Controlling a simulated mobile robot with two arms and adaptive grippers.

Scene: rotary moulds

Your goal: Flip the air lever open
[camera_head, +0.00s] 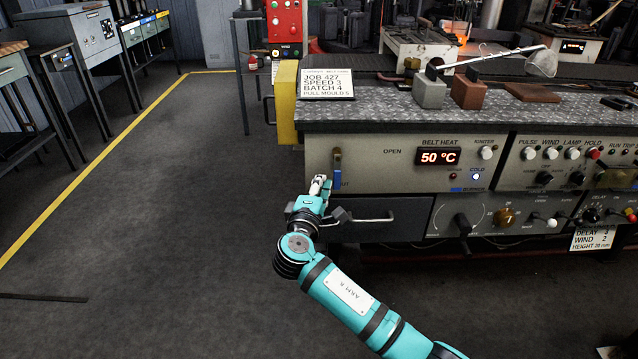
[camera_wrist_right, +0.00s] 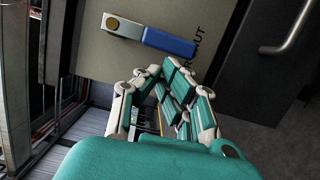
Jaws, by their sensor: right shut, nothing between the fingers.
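The air lever (camera_head: 337,170) is on the left end of the machine's front panel. It has a blue handle and hangs down from its pivot, with the word OPEN to its right. In the right wrist view its blue handle (camera_wrist_right: 170,42) lies beside a partly hidden label ending in UT, with the brass pivot at its left end. My right gripper (camera_head: 319,184) is just below and left of the lever in the head view. It is shut and empty; in the wrist view its fingertips (camera_wrist_right: 160,72) are close to the handle, and contact cannot be told. My left gripper is not in view.
A drawer with a bar handle (camera_head: 368,218) is under the panel, right of my right gripper. A yellow block (camera_head: 286,103) stands at the bench's left end. The panel continues right with a heat display (camera_head: 438,157) and several knobs.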

